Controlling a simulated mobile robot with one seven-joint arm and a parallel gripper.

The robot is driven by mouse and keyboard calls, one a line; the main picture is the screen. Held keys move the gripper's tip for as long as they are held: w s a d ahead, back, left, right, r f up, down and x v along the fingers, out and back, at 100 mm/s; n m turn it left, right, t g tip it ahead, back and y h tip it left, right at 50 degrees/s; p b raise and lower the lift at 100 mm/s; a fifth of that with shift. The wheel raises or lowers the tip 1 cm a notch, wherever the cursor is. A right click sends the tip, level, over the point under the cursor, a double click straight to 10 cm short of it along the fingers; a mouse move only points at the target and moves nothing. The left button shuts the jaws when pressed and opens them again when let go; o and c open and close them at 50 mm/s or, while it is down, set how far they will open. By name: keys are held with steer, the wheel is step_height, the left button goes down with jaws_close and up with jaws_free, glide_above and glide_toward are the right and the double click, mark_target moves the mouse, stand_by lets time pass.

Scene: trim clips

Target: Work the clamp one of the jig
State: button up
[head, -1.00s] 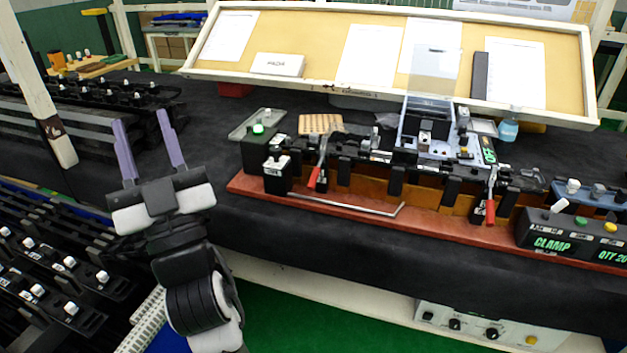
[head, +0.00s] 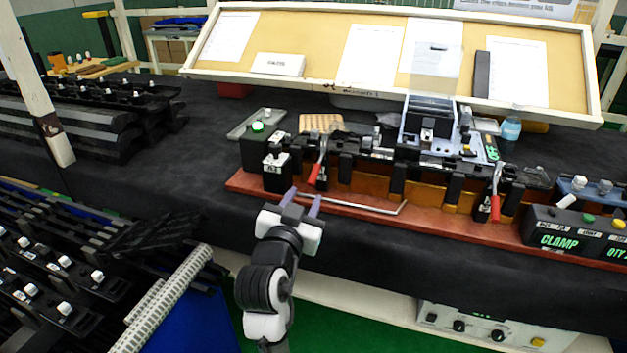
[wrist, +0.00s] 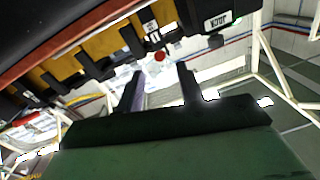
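The jig (head: 430,218) is a long red-brown base with black supports along the bench's front edge. One toggle clamp with a red-tipped handle (head: 315,174) stands near its left end, handle tilted up. A second red-handled clamp (head: 495,207) stands further right. I cannot read which is clamp one. My gripper (head: 302,200) is open and empty, in front of the jig's left part, below the left clamp. In the wrist view my gripper (wrist: 161,80) shows two separated fingers, with a round red end (wrist: 160,56) just beyond them, probably a handle tip.
A black box with a green button (head: 258,145) stands at the left end. A box marked CLAMP (head: 560,240) sits at the right. Racks of black parts (head: 60,280) fill the left.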

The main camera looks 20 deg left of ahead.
mark_target(311, 183)
steer(key=w, duration=0.2)
steer(key=w+p, duration=0.1)
steer(key=w, duration=0.2)
steer(key=w+p, duration=0.1)
steer(key=w, duration=0.2)
steer(key=shift+w+a+r, duration=0.15)
steer(key=shift+w+a, duration=0.1)
steer(key=shift+a, duration=0.05)
jaws_close()
